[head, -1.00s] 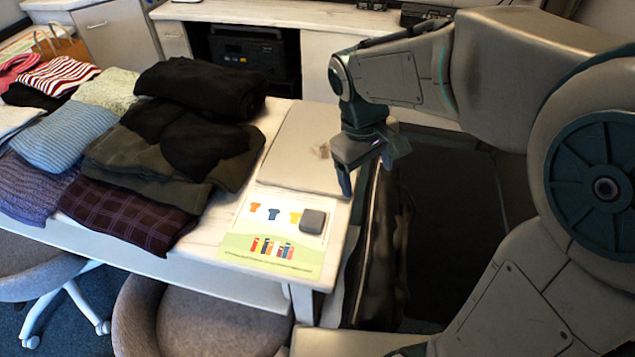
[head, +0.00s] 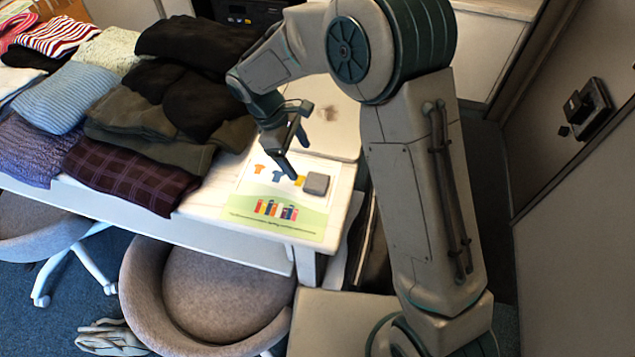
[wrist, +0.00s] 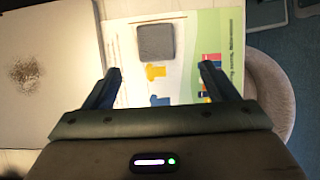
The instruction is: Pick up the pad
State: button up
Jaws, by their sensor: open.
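The pad is a small grey square block (head: 316,184) lying on a printed sheet (head: 245,210) near the table's right front corner. The pad also shows in the wrist view (wrist: 156,42), ahead of my fingers and roughly between their lines. My gripper (head: 293,155) is above the sheet, behind and to the left of the pad in the head view. Its two fingers are apart and empty in the wrist view (wrist: 161,85). The gripper does not touch the pad.
Folded clothes, including a plaid pile (head: 128,172), cover the table to the left. A pale board with a dark speckled patch (wrist: 28,75) lies beside the sheet. A grey chair (head: 210,285) stands at the front edge. Dark garments are close to my gripper.

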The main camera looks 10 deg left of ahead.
aim_at(316, 181)
jog(key=x, duration=0.4)
jog(key=shift+d+f, duration=0.1)
jog(key=shift+f, duration=0.1)
jog(key=x, duration=0.4)
jog(key=shift+w+d+p, duration=0.25)
jog(key=shift+p, duration=0.1)
jog(key=shift+d+f, duration=0.15)
jog(key=shift+f, duration=0.35)
jog(key=c, duration=1.1)
